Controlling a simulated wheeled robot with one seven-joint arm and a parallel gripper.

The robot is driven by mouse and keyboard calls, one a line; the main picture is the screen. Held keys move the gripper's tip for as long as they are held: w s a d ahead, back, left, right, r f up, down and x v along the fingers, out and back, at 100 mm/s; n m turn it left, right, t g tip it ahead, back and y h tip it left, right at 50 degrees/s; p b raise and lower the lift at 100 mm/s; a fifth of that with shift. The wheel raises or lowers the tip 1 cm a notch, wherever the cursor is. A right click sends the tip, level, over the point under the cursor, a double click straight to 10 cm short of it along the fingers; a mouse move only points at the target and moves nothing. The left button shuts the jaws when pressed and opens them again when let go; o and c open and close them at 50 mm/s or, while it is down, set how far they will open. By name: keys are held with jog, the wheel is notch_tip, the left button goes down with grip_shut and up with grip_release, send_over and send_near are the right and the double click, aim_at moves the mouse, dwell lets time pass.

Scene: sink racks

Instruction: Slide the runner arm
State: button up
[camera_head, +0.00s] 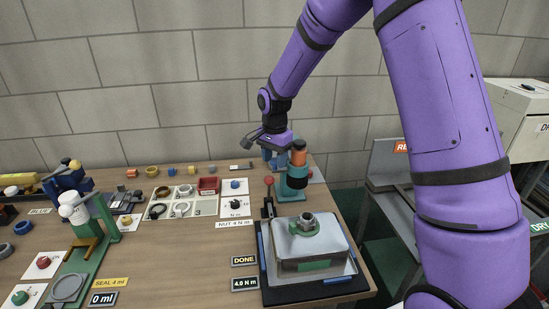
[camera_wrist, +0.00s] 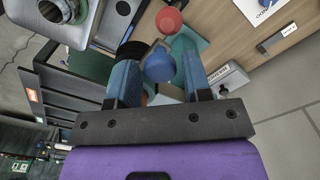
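The runner stand (camera_head: 291,188) is a teal post with an orange and dark cylinder on it, behind the grey box workpiece (camera_head: 318,248). My gripper (camera_head: 274,160) is at the stand's back left, partly hidden by the stand in the head view. In the wrist view, its two blue fingers (camera_wrist: 158,78) are apart. A blue ball knob (camera_wrist: 160,66) shows between them, with no clear contact on either finger. The stand's teal part (camera_wrist: 188,50) is behind the right finger. A red ball knob (camera_wrist: 170,20) is farther up; it also tops a dark lever in the head view (camera_head: 269,181).
The workpiece with its upright fitting (camera_head: 305,222) sits on a dark tray (camera_head: 318,295). DONE (camera_head: 244,261) and 4.0 N m (camera_head: 245,284) signs stand left. A dial card (camera_head: 235,187) and parts tray (camera_head: 160,212) lie farther left. A grey rack (camera_head: 388,160) stands right.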

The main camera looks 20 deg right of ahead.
grip_shut()
jog(key=s+a, duration=0.2)
jog(key=s, duration=1.2)
jog(key=shift+a, duration=0.4)
jog(key=shift+s+f, duration=0.1)
jog(key=shift+o, duration=1.7)
grip_release()
